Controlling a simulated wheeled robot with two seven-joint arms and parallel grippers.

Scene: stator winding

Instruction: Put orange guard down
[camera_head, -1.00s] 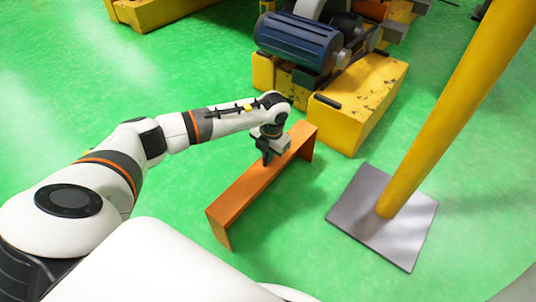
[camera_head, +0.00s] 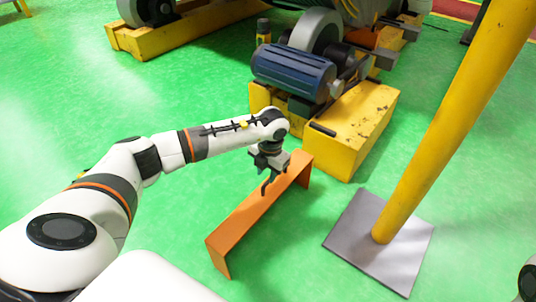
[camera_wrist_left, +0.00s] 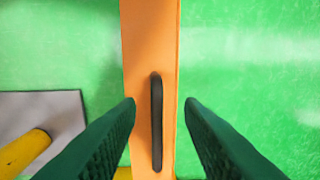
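The orange guard (camera_head: 236,224) is a long bar with bent-down ends. It stands on the green floor, running diagonally below my left arm. Its black handle (camera_wrist_left: 156,122) shows in the left wrist view, on top of the orange surface (camera_wrist_left: 150,40). My left gripper (camera_head: 268,178) is over the handle in the head view. In the left wrist view its two dark green fingers (camera_wrist_left: 160,108) are spread, one on each side of the handle with gaps between, so it is open and empty. My right gripper is out of view.
A yellow post (camera_head: 432,135) on a grey square plate (camera_head: 355,222) stands right of the guard. A yellow block (camera_head: 352,140) and blue motor (camera_head: 293,70) are just beyond its far end. The green floor (camera_head: 145,95) left of my arm is clear.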

